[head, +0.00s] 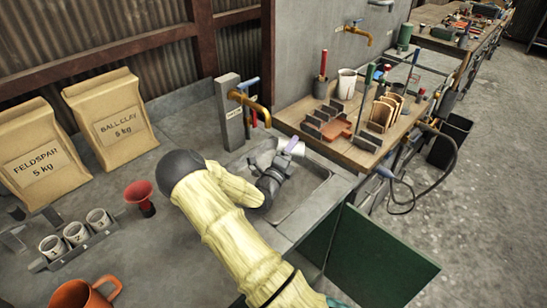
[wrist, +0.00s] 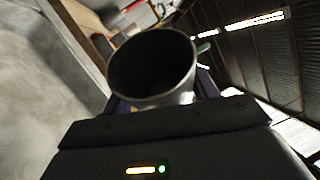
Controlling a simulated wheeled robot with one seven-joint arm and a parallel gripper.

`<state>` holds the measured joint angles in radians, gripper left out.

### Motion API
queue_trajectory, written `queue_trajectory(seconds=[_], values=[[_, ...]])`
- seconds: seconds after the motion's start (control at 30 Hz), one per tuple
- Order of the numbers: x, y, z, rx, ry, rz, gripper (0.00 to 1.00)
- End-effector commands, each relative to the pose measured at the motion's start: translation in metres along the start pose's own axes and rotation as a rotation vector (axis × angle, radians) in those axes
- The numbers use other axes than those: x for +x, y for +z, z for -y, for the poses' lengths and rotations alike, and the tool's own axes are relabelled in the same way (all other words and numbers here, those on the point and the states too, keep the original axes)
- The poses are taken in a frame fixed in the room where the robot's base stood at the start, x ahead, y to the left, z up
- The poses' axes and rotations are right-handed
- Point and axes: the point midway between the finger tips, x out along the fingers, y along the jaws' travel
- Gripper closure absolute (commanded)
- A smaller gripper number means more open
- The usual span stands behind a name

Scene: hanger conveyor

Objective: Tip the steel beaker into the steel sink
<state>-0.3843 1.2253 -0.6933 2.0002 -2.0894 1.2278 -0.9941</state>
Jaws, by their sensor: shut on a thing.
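My gripper (head: 285,151) is over the steel sink (head: 318,196), below and beside the brass tap. It is shut on the steel beaker (head: 264,157), a pale metal cylinder that lies tilted well over in the head view. In the wrist view the beaker (wrist: 188,88) shows its round mouth and dark inside, between purple fingers (wrist: 118,104). I cannot tell whether anything is in it or flowing out. My forearm and wrist hide part of the sink basin.
A brass tap (head: 245,102) on a grey post (head: 230,112) stands close behind the gripper. A wooden bench (head: 343,152) with tools is to the right.

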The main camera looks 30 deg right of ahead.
Motion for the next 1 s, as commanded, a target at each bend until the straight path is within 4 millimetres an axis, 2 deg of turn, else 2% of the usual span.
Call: queue_trajectory(seconds=[0.03, 0.3, 0.57, 0.73, 1.0], values=[[0.004, 0.001, 0.010, 0.044, 0.017, -0.017, 0.70], [0.006, -0.003, 0.014, 0.271, 0.108, -0.096, 0.70], [0.005, -0.004, 0.010, 0.286, 0.114, -0.101, 0.70], [0.007, -0.003, 0.015, 0.334, 0.132, -0.117, 0.70], [0.008, -0.002, 0.020, 0.599, 0.237, -0.213, 0.70]])
